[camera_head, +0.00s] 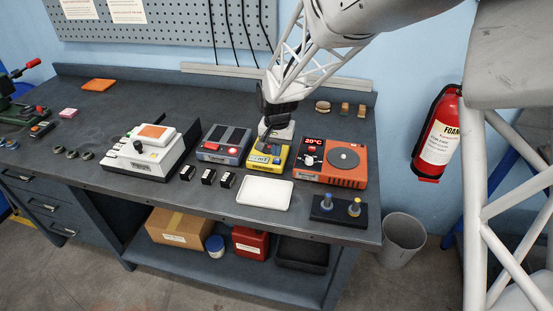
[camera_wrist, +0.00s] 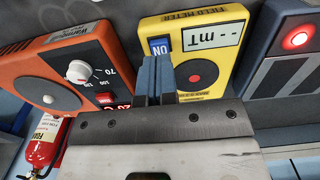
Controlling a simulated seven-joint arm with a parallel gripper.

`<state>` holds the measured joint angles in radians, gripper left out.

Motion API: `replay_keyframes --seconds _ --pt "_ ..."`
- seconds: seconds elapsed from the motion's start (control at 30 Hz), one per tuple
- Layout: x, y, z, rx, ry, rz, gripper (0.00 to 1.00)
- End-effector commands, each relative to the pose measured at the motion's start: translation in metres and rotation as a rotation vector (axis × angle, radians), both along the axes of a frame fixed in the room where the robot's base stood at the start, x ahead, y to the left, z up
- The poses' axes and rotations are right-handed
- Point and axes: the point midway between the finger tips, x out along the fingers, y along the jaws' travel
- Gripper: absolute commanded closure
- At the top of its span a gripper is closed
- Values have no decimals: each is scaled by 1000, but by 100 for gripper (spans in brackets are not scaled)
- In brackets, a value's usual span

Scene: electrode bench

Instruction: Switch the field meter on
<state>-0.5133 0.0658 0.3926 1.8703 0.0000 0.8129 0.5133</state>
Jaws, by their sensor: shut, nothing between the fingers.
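The yellow field meter (camera_head: 268,157) stands on the bench between a grey-blue unit and an orange unit. In the wrist view the field meter (camera_wrist: 222,45) appears turned round, with a pale display reading dashes and "mT" and a dark dial with a red centre. A blue patch marked "ON" (camera_wrist: 160,46) is on its face. My gripper (camera_head: 266,128) is over the meter's far part. In the wrist view its shut, empty fingers (camera_wrist: 156,72) end right at the edge of the blue patch. Whether they touch it, I cannot tell. They hide the face below it.
The orange hot plate unit (camera_head: 330,163) stands close on the right and shows 20°C. The grey-blue unit (camera_head: 224,143) with a lit red light stands close on the left. A white tray (camera_head: 264,193) lies in front.

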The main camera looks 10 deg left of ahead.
Motion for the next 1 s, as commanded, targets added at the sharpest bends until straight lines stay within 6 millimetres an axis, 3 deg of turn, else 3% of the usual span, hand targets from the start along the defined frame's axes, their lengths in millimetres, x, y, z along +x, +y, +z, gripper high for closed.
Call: replay_keyframes --seconds 1.0 --pt "0 0 -11 0 0 0 100"
